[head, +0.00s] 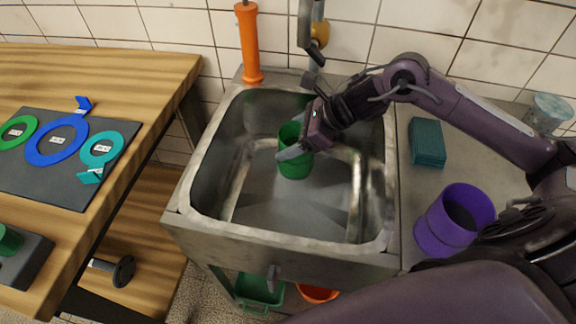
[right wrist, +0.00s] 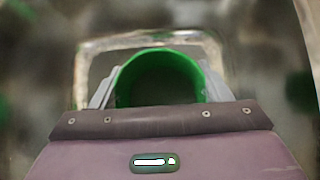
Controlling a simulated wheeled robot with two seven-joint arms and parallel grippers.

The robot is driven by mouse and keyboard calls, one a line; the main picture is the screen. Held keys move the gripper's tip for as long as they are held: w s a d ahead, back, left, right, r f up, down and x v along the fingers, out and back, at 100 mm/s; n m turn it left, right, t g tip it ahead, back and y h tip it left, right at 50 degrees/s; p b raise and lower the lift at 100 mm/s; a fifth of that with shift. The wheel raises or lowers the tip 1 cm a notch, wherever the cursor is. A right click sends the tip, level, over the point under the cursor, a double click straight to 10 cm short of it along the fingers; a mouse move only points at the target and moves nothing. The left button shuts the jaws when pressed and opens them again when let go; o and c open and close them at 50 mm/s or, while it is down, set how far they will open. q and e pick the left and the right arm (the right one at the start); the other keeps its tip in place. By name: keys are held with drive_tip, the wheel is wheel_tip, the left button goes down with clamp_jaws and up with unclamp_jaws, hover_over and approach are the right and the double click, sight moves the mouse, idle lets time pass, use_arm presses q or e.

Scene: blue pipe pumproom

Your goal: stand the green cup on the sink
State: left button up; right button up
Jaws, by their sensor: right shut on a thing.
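The green cup (head: 294,158) is upright in the head view, inside or just above the basin of the metal sink (head: 180,216). My right gripper (head: 292,148) comes in from the right and is shut on the cup near its rim. In the right wrist view the cup (right wrist: 160,66) sits between the two grey fingers (right wrist: 158,92), its open mouth facing the camera. I cannot tell whether the cup's base touches the basin floor. My left gripper is not in view.
An orange cylinder (head: 248,45) and a tap (head: 312,35) stand at the sink's back edge. Right of the basin are a teal block (head: 426,142) and a purple cup (head: 440,228). A wooden table (head: 150,75) with coloured rings on a dark mat (head: 50,182) is at left.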

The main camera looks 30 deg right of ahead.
sight(292, 164)
drive_tip(key=f, duration=0.2)
drive_tip(key=s+f, duration=0.1)
drive_tip(key=f, duration=0.1)
wheel_tip(292, 164, down, 4)
drive_tip(key=shift+w+f, duration=0.1)
drive_tip(key=shift+f, duration=0.05)
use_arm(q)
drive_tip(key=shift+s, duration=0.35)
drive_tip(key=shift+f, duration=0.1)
use_arm(e)
drive_tip(key=shift+f, duration=0.1)
drive_tip(key=o, duration=1.1)
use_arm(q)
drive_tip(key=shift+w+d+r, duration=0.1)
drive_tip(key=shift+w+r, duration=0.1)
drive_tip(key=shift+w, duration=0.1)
